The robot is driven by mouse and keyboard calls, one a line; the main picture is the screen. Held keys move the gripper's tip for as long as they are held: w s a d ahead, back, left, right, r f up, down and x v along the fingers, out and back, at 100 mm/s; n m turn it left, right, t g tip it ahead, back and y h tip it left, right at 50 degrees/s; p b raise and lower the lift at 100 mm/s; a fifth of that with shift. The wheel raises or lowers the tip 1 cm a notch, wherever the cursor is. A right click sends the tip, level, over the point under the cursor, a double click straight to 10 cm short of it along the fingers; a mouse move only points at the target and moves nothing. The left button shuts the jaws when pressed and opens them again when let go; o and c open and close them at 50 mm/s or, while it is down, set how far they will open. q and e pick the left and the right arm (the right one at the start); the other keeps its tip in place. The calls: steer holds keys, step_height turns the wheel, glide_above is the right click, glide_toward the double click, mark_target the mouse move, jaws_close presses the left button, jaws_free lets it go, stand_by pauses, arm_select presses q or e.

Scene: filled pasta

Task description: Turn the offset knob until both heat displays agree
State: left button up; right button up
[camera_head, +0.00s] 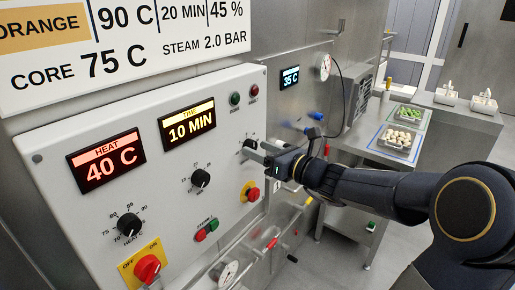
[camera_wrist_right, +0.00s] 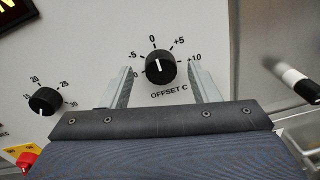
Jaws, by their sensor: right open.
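The black offset knob (camera_head: 249,144) is on the right side of the white control panel. It also shows in the right wrist view (camera_wrist_right: 160,67), with its white mark pointing up, close to 0. The red heat display (camera_head: 106,160) reads 40 C. A smaller blue display (camera_head: 290,77) on the steel wall to the right reads 35 C. My right gripper (camera_head: 257,152) is open at the offset knob, one finger on each side. In the wrist view gaps show between knob and fingers. My left gripper is not in view.
Close by on the panel are the time knob (camera_head: 201,178), a red emergency button (camera_head: 251,193) and the heat knob (camera_head: 129,225). The time display (camera_head: 188,124) reads 10 MIN. Pipes and valves stand below right. Food trays (camera_head: 397,140) lie on a bench beyond.

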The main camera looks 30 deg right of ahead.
steer(key=shift+w+a, duration=0.15)
steer(key=shift+w, duration=0.4)
steer(key=shift+c, duration=0.3)
steer(key=c, duration=0.9)
steer(key=shift+f+n+b, duration=0.2)
steer(key=shift+n+b, duration=0.2)
steer(key=shift+b, duration=0.25)
steer(key=shift+n+b, duration=4.7)
steer(key=shift+b, duration=1.7)
